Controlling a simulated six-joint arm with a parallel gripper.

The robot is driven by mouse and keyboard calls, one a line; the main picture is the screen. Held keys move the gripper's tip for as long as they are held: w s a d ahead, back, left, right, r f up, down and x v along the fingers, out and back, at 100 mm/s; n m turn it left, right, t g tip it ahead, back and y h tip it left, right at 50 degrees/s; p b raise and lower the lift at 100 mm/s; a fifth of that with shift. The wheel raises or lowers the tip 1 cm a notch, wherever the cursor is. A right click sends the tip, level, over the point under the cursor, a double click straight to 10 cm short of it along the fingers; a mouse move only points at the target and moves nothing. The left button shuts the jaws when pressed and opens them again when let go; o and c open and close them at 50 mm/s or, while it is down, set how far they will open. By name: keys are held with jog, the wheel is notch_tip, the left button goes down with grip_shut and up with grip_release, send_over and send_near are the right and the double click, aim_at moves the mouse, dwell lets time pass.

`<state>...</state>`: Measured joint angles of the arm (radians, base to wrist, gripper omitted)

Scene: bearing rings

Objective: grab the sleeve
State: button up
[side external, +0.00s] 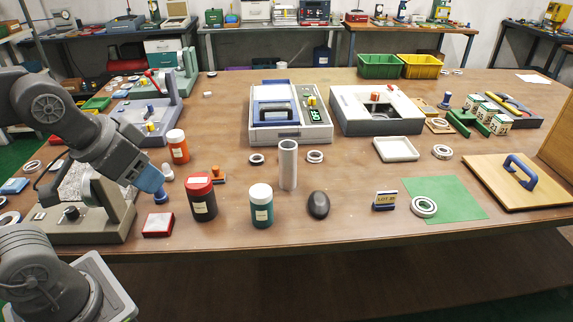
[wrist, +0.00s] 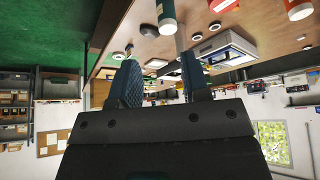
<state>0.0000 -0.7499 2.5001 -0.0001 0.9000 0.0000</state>
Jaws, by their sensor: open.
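The sleeve, a plain light-grey upright tube (side external: 288,163), stands on the brown bench near the middle of the side view. In the wrist view, which is upside down, a grey shaft that looks like the sleeve (wrist: 180,40) shows beyond the fingers, partly hidden by the right one. My gripper (side external: 156,188) is at the left of the bench, above its surface and well apart from the sleeve. Its blue fingers also show in the wrist view (wrist: 158,72), spread apart with nothing between them.
A red-capped dark jar (side external: 201,197) and a white-capped teal jar (side external: 261,206) stand between my gripper and the sleeve. An orange bottle (side external: 177,146) and a red box (side external: 158,224) are near the gripper. A dark rounded object (side external: 318,205) lies right of the teal jar. Small rings flank the sleeve.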

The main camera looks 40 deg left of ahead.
jog(key=o, duration=0.8)
jog(key=w+r+n, duration=0.2)
jog(key=w+r, duration=0.2)
jog(key=w, duration=0.6)
jog(key=n+g+y, duration=0.2)
jog(key=n, duration=0.3)
send_over(288, 145)
jog(key=s+d, duration=0.3)
jog(key=s, duration=0.2)
notch_tip(288, 145, down, 10)
jog(key=shift+y, duration=0.3)
jog(key=x, duration=0.6)
jog(key=w+x, duration=0.1)
jog(key=x, duration=0.2)
jog(key=shift+a+r, duration=0.1)
jog(key=shift+x, duration=2.95)
